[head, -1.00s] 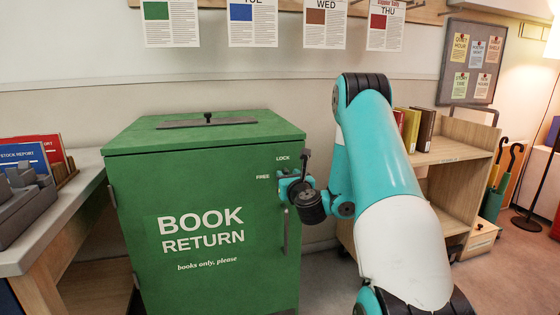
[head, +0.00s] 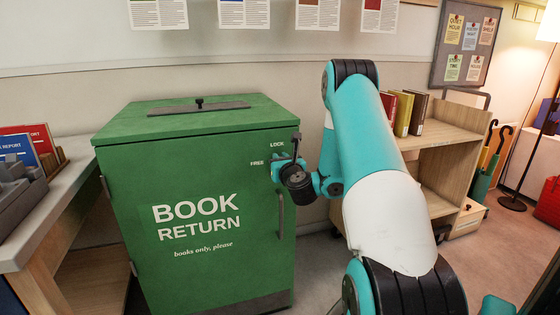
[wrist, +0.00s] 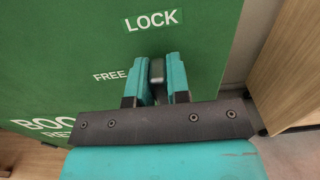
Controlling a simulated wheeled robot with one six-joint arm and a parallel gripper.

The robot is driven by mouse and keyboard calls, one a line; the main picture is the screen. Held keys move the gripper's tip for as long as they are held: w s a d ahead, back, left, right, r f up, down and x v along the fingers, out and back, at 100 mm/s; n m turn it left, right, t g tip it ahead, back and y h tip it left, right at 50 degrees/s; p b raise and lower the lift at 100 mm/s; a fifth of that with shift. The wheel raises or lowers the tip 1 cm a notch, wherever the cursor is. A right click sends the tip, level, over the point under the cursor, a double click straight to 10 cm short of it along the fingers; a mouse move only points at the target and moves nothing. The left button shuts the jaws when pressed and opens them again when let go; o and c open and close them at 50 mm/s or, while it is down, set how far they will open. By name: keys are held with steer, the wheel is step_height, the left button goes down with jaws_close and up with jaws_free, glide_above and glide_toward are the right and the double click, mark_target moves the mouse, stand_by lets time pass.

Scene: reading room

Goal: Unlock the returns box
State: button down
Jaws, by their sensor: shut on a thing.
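The green returns box (head: 140,178) stands upright in the head view, lettered BOOK RETURN. Its front carries the marks LOCK and FREE near the upper right corner; they also show in the wrist view. My gripper (wrist: 158,72) is at these marks, with its teal fingers closed around a small grey latch handle (wrist: 156,70) on the box front. The handle lies just below LOCK and to the right of FREE in the wrist view. Its exact angle is mostly hidden by my fingers. A vertical pull handle (head: 282,214) is on the box's right front edge, below my gripper.
A table (head: 56,208) with trays and reports stands left of the box. A wooden shelf cart (head: 445,140) with several books is at the right, behind my arm. An umbrella stand and a lamp are farther right. Open floor lies at the lower right.

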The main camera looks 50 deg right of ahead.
steer(key=shift+n, duration=0.3)
steer(key=n, duration=0.3)
steer(key=shift+w+a+n+b, duration=0.2)
steer(key=shift+a+n+b, duration=0.05)
steer(key=shift+n+b, duration=0.05)
steer(key=shift+w+a+f+n+b, duration=0.2)
steer(key=shift+n+b, duration=0.35)
steer(key=shift+n, duration=1.7)
steer(key=shift+s+a+f+n+b, duration=0.15)
steer(key=shift+f+n+b, duration=0.3)
steer(key=shift+n, duration=1.85)
steer(key=shift+w+a+f+n+b, duration=0.2)
steer(key=shift+n+b, duration=0.4)
steer(key=shift+n, duration=1.65)
steer(key=c, duration=1.1)
jaws_free()
